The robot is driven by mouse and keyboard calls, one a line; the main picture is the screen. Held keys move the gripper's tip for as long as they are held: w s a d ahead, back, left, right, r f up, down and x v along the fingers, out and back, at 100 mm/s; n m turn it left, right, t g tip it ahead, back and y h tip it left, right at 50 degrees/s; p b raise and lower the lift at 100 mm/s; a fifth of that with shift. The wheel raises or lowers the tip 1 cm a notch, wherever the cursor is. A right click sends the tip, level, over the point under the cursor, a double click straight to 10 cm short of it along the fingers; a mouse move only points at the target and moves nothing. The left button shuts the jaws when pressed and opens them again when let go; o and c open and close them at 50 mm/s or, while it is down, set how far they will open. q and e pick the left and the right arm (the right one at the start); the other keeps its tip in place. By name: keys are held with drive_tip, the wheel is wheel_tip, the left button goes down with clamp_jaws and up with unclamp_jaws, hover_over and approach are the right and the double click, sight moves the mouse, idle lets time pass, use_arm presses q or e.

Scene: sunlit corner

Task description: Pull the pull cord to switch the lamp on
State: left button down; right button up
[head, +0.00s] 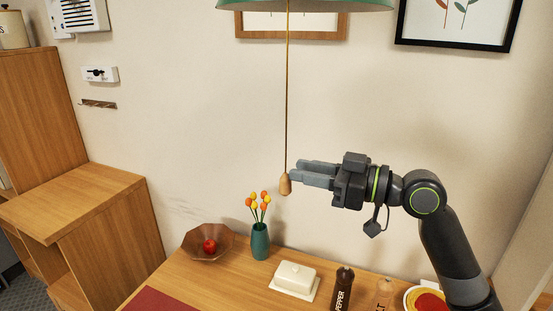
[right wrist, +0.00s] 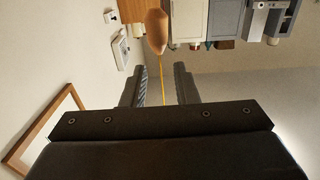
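The pull cord (head: 287,95) hangs straight down from under the green lamp shade (head: 305,5), which is cut off by the top edge of the head view. A wooden knob (head: 285,184) is at the cord's lower end; it also shows in the right wrist view (right wrist: 157,30). My right gripper (head: 296,172) is just right of the knob, fingers pointing left. In the right wrist view its fingers (right wrist: 160,78) are apart, with the cord showing in the gap and the knob beyond the tips. I cannot tell whether they touch it. My left gripper is not in view.
Below on the wooden table (head: 225,285) are a bowl (head: 190,243) with a red apple, a vase of flowers (head: 260,240), a butter dish (head: 294,279), a pepper mill (head: 342,288) and a salt mill (head: 382,294). Framed pictures hang behind. The space around the knob is clear.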

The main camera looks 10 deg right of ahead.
drive_tip(key=p+x, duration=0.1)
drive_tip(key=x, duration=0.3)
drive_tip(key=shift+r+p, duration=0.15)
drive_tip(key=shift+p, duration=0.15)
drive_tip(key=shift+p+x, duration=0.35)
drive_tip(key=shift+x, duration=0.8)
drive_tip(key=shift+c, duration=0.5)
clamp_jaws()
drive_tip(key=shift+f, duration=0.35)
drive_tip(key=shift+c, duration=2.1)
unclamp_jaws()
drive_tip(key=shift+f+b, duration=1.1)
drive_tip(key=shift+b, duration=0.2)
drive_tip(key=o, duration=0.5)
drive_tip(key=shift+r, duration=0.1)
drive_tip(key=shift+o, duration=0.2)
